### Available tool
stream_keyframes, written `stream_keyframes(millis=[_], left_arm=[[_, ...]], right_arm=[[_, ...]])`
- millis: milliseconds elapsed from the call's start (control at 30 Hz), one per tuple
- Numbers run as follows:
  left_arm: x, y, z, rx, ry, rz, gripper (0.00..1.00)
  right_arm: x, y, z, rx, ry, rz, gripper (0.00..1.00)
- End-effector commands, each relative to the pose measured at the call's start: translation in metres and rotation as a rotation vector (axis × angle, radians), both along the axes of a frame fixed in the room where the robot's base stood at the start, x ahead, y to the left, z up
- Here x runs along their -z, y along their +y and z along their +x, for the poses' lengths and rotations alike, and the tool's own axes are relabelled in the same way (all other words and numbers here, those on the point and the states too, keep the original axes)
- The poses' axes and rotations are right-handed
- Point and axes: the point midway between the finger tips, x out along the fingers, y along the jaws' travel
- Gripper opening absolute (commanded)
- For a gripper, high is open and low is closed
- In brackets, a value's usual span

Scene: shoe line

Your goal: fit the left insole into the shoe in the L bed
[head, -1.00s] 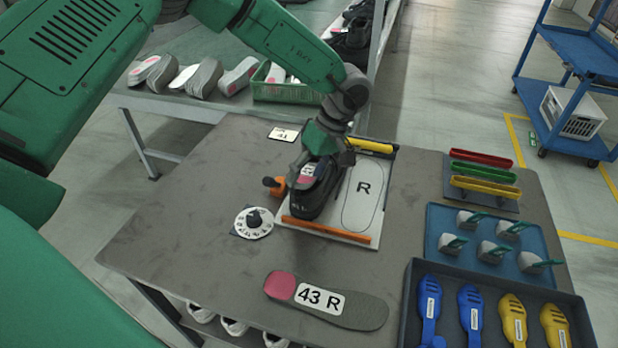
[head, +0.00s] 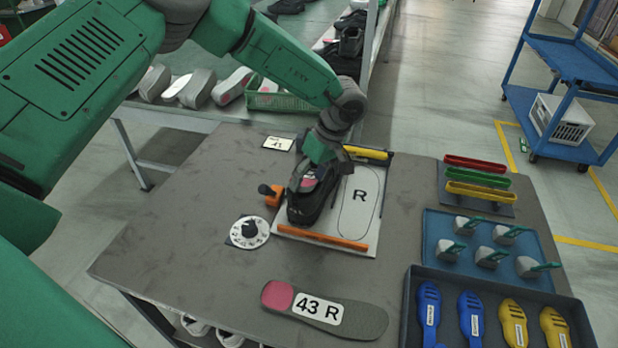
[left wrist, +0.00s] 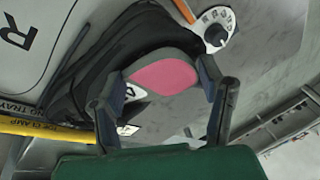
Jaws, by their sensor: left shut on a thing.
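A black shoe (head: 306,208) sits in the left bed of the fixture, beside the flat bed marked R. My left gripper (head: 318,166) is above the shoe, pointing down. In the left wrist view, its two fingers (left wrist: 165,103) are shut on the sides of a grey insole with a pink patch (left wrist: 166,72) and a partly covered white label. The insole lies over the black shoe (left wrist: 85,78), pink end towards the dial; how deep it sits cannot be told. A second insole, marked 43 R (head: 325,310), lies on the table front. My right gripper is not in view.
An orange clamp (head: 273,196) and a numbered dial (head: 249,232) are left of the shoe. An orange bar (head: 322,239) crosses the fixture front, a yellow one (head: 366,152) the back. The left tabletop is clear.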

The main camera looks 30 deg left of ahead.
Motion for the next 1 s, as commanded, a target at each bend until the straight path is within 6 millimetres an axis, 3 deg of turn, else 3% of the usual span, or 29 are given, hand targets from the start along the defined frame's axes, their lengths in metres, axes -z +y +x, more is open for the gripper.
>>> stream_keyframes(millis=[33,367,400,467,1000], left_arm=[[0.0082,0.0037,-0.0025,0.000,0.002,0.009,0.30],[0.0146,0.0037,-0.0018,-0.001,0.001,0.007,0.30],[0.0148,0.0038,-0.0018,-0.001,0.001,0.006,0.66],[0.0153,0.0038,-0.0020,-0.001,0.001,0.005,0.87],[0.0112,0.0021,-0.0049,0.002,0.002,0.008,0.87]], right_arm=[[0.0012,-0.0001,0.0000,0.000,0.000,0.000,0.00],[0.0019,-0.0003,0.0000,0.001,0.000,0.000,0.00],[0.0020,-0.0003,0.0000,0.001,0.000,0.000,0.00],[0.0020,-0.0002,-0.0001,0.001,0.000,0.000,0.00],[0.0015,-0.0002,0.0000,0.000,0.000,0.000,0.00]])
